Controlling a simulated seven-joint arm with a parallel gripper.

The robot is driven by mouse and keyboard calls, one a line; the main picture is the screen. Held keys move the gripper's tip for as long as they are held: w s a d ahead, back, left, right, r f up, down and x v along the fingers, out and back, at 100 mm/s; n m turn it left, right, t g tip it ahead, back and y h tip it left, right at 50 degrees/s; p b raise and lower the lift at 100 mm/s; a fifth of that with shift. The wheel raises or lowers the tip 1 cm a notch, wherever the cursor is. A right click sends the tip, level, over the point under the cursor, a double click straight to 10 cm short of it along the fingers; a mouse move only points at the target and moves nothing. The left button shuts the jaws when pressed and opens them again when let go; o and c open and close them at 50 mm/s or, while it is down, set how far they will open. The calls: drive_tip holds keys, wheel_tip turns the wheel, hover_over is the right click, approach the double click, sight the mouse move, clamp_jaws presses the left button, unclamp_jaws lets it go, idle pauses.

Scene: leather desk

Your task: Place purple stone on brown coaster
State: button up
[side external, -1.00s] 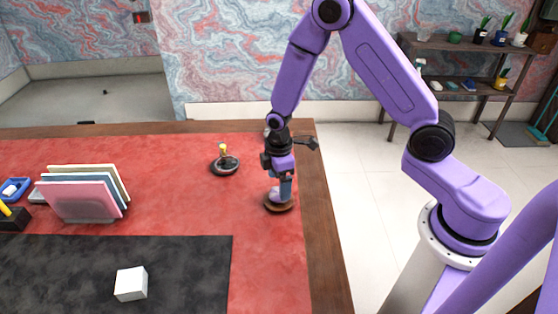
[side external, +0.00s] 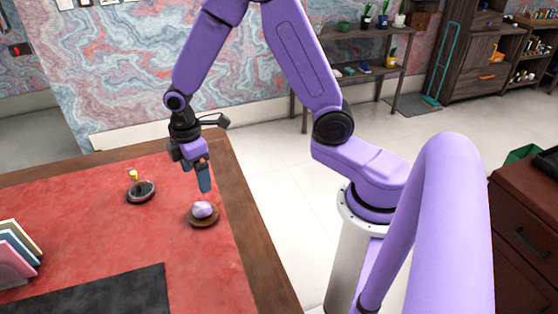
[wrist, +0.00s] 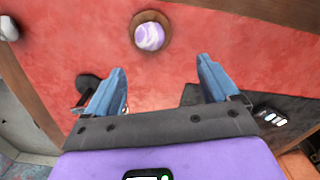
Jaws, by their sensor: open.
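The purple stone (side external: 202,209), pale violet with white streaks, rests on the round brown coaster (side external: 205,222) near the right edge of the red desk top. In the wrist view the stone (wrist: 150,37) sits inside the rim of the coaster (wrist: 139,18), ahead of the fingers. My gripper (side external: 205,188) is above the stone and apart from it. In the wrist view its two blue fingers (wrist: 163,82) are spread wide with nothing between them.
A dark round dish (side external: 141,192) with a small yellow-topped item stands left of the coaster. Upright files (side external: 18,250) stand at the far left, and a black mat (side external: 110,295) lies at the front. The red surface around the coaster is clear.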

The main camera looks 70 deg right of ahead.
drive_tip(key=s+d+r, duration=0.1)
drive_tip(key=s+r, duration=0.4)
drive_tip(key=s, duration=0.7)
drive_tip(key=s+r, duration=0.5)
drive_tip(key=s, duration=0.7)
drive_tip(key=shift+s+d+r, duration=0.15)
drive_tip(key=shift+s+d, duration=0.2)
drive_tip(key=shift+s, duration=0.05)
